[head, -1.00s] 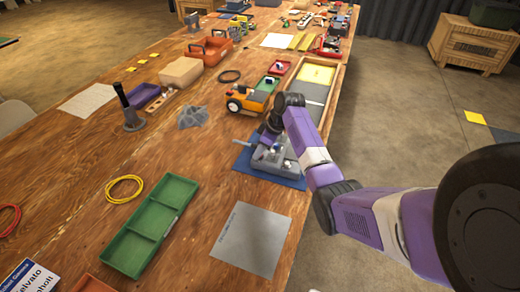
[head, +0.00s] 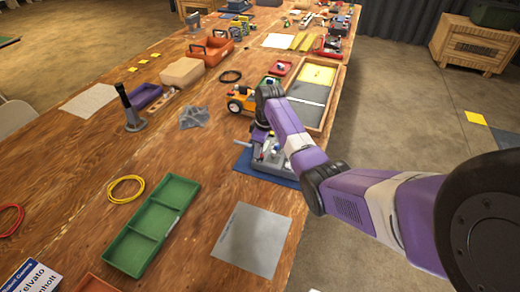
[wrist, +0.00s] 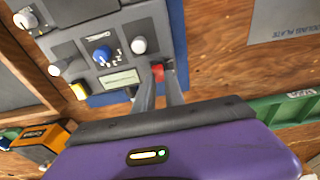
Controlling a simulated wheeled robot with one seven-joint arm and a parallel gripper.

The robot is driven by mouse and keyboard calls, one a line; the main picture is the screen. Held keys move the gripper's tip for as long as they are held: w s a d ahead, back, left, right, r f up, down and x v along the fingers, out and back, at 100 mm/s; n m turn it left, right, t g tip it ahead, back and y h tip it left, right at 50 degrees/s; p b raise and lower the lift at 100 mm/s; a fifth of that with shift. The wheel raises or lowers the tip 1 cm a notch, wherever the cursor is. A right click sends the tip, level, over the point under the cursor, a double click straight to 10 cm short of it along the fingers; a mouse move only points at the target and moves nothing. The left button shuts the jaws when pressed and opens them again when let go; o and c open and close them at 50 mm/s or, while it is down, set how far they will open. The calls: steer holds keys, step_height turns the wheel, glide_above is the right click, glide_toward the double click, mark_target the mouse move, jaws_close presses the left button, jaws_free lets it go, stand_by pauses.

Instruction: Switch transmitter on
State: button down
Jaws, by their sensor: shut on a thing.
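The transmitter is a grey box (wrist: 85,52) with white-topped sticks, a blue dial (wrist: 102,54), a yellow button (wrist: 79,90) and a small display. It lies on a blue mat (wrist: 178,30). A small red switch (wrist: 158,71) sits near its edge, between the tips of my gripper (wrist: 158,82). My gripper is shut on this red switch, and the fingertips partly hide it. In the head view the transmitter (head: 284,163) is partly covered by my arm, and the fingertips cannot be made out clearly.
An orange toy vehicle (head: 240,101) stands just behind the transmitter. A compartmented wooden tray (head: 333,84) lies behind it to the right. A green tray (head: 157,217) and a grey plate (head: 253,240) lie in front. Bare tabletop lies to the left.

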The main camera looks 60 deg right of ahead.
stand_by(0.3)
steer(key=c, duration=1.4)
jaws_free()
step_height(320, 180, up, 8)
steer(key=s, duration=0.1)
steer(key=shift+d+f, duration=0.1)
